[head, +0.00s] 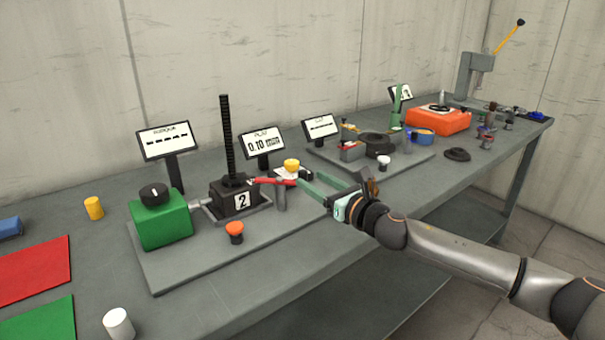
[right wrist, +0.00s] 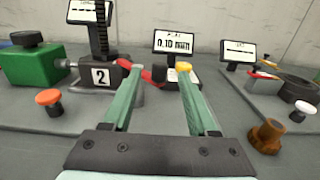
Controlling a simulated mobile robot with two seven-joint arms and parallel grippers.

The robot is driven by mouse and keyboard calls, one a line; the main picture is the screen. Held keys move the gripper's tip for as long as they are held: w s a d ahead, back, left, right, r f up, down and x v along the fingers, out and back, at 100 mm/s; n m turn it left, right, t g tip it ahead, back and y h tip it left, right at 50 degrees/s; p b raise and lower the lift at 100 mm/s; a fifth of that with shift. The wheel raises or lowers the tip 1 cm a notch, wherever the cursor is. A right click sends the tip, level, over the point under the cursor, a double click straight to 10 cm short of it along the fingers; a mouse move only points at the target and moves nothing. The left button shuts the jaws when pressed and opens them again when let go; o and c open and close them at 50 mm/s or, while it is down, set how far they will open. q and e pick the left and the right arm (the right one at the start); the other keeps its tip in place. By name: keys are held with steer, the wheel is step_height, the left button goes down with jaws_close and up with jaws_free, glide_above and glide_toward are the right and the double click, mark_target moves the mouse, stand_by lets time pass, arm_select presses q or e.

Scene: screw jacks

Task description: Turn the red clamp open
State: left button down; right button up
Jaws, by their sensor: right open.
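The red clamp (head: 272,181) is a short red lever on the right side of the black block marked 2 (head: 236,198). In the right wrist view the red lever (right wrist: 153,76) shows in pieces around my left-hand finger, which hides part of it. My right gripper (head: 306,180) is open, with its green fingers at the end of the lever. In the right wrist view the gripper (right wrist: 160,75) has its fingers wide apart. I cannot tell whether a finger touches the lever. My left gripper is not in view.
A green box (head: 162,220) with a black knob stands left of the block. An orange button (head: 235,230) is in front, and a yellow knob (head: 291,165) is behind the fingers. A display (head: 262,142) reads 0.10. The bench front is mostly clear.

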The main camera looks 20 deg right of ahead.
mark_target(306, 176)
steer(key=shift+x, duration=2.45)
jaws_close()
